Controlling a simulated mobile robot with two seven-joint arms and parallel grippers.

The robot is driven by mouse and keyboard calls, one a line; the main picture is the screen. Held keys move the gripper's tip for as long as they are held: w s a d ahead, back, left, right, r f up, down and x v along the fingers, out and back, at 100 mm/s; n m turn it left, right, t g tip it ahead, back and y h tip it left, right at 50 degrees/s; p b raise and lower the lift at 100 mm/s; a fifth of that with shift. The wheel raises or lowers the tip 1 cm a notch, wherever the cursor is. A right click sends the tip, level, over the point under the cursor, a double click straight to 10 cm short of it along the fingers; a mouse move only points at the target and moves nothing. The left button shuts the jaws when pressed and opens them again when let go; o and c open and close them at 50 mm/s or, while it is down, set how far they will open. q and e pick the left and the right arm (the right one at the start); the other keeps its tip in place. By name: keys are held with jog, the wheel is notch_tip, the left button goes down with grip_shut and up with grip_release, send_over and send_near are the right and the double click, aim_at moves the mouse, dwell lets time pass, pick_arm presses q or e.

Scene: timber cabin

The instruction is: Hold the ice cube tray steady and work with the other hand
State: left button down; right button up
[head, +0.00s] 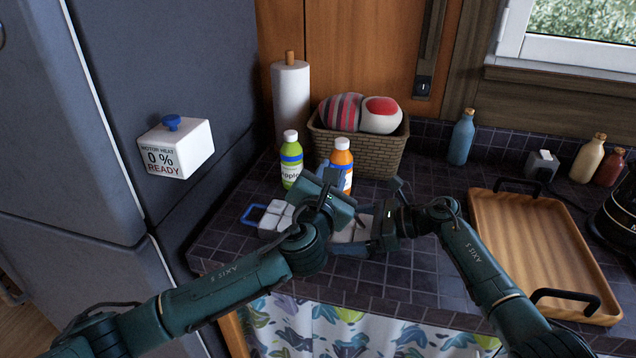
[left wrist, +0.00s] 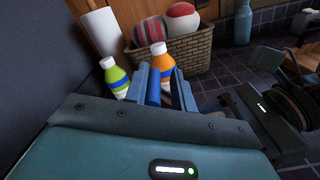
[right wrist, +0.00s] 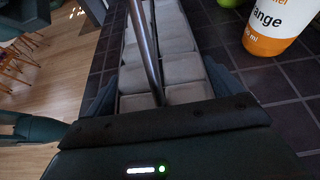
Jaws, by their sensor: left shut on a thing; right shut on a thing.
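The ice cube tray (head: 270,217) lies on the dark tiled counter, pale grey cubes in its cells and a blue loop handle (head: 253,214) at its left end. My right gripper (head: 380,224) is shut across the tray's right part; in the right wrist view a finger sits on each side of the tray (right wrist: 184,50). A metal rod (right wrist: 145,45) rises over the cubes there. My left gripper (head: 330,182) is above the tray, shut on a blue grip (left wrist: 153,88). Whether this grip joins the rod is hidden. My arms cover the tray's middle.
Behind the grippers stand a green bottle (head: 291,165), an orange bottle (head: 341,157) and a wicker basket (head: 375,159). A wooden tray (head: 530,250) lies on the right. A white box reading "0 % READY" (head: 190,150) is by the fridge. The counter's front edge is close.

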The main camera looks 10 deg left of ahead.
pick_arm(q)
jog(key=shift+s+d+r, duration=0.1)
jog(key=shift+s+d, duration=0.05)
jog(key=shift+d, duration=0.55)
jog(key=shift+s+d+r, duration=0.1)
jog(key=shift+d+r, duration=0.05)
jog(key=shift+d, duration=0.6)
jog(key=shift+s+d+r, duration=0.1)
jog(key=shift+s+d, duration=0.05)
jog(key=shift+d, duration=0.55)
pick_arm(e)
jog(key=shift+s+a+r, duration=0.1)
jog(key=shift+a+r, duration=0.1)
jog(key=shift+a, duration=0.05)
pick_arm(q)
jog(key=c, duration=1.6)
grip_release()
jog(key=shift+c, duration=0.2)
jog(key=o, duration=0.6)
jog(key=shift+w+r, duration=0.1)
jog(key=shift+r, duration=0.2)
jog(key=shift+c, duration=0.2)
pick_arm(e)
jog(key=shift+d+f, duration=0.1)
jog(key=shift+d, duration=0.05)
jog(key=shift+f, duration=0.1)
pick_arm(q)
jog(key=s+a, duration=0.1)
jog(key=s, duration=1.1)
jog(key=shift+a, duration=0.3)
